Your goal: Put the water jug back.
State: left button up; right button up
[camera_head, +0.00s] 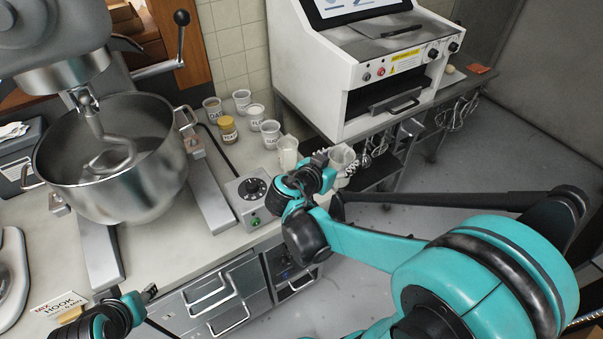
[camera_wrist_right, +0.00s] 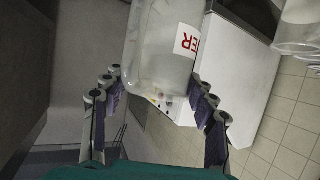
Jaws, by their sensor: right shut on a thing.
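The water jug (camera_head: 342,158) is a clear vessel, roughly upright in the head view, off the right end of the counter and in front of the oven. In the right wrist view the jug (camera_wrist_right: 160,55) stands between the fingers, with a white label whose red letters show only in part. My right gripper (camera_head: 325,168) is shut on it; in the right wrist view the fingers (camera_wrist_right: 158,92) flank its sides. My left gripper (camera_head: 148,294) is at the lower left in front of the counter, partly out of frame; its opening is unclear.
A clear container (camera_head: 288,152) stands near the counter's right end, beside several small labelled tubs (camera_head: 270,133). A dial box (camera_head: 247,191) sits near the front edge. The mixer bowl (camera_head: 112,155) fills the left. The white oven (camera_head: 372,75) stands behind; whisks (camera_head: 457,112) hang right.

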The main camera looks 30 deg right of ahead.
jog(key=shift+w+a+f+b, duration=0.9)
jog(key=shift+w+f, duration=0.55)
jog(key=shift+f, duration=0.25)
jog(key=shift+w+a+f+b, duration=0.8)
jog(key=shift+w+f+b, duration=0.2)
jog(key=shift+w+f, duration=0.6)
jog(key=shift+w+a+f+b, duration=0.9)
jog(key=shift+w+f, duration=0.4)
jog(key=shift+f, duration=0.5)
jog(key=shift+f, duration=0.15)
jog(key=o, duration=1.2)
